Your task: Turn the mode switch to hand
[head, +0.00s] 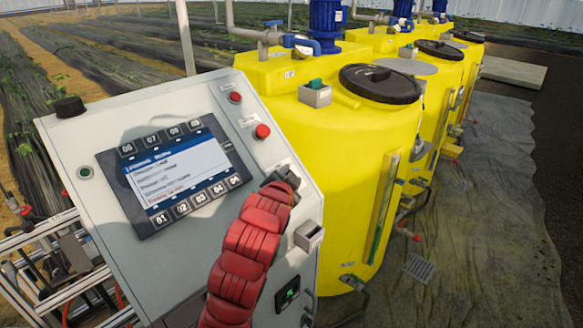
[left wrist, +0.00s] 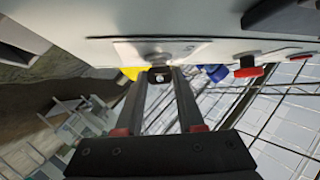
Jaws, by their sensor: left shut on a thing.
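My left gripper (head: 281,180) is at the right part of the grey control panel (head: 110,130), at the end of the red arm. The left wrist view shows its two dark fingers (left wrist: 160,82) closed on the mode switch (left wrist: 160,74), a small dark knob on a light plate against the panel face. In the head view the gripper and arm hide the switch, and its pointer position and markings cannot be read. My right gripper is in neither view.
Two red buttons (head: 263,131) (head: 235,97) sit above the gripper. A screen (head: 180,175) with several keys is to its left. A grey box (head: 309,235) juts out to its right. Yellow tanks (head: 350,140) stand behind the panel.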

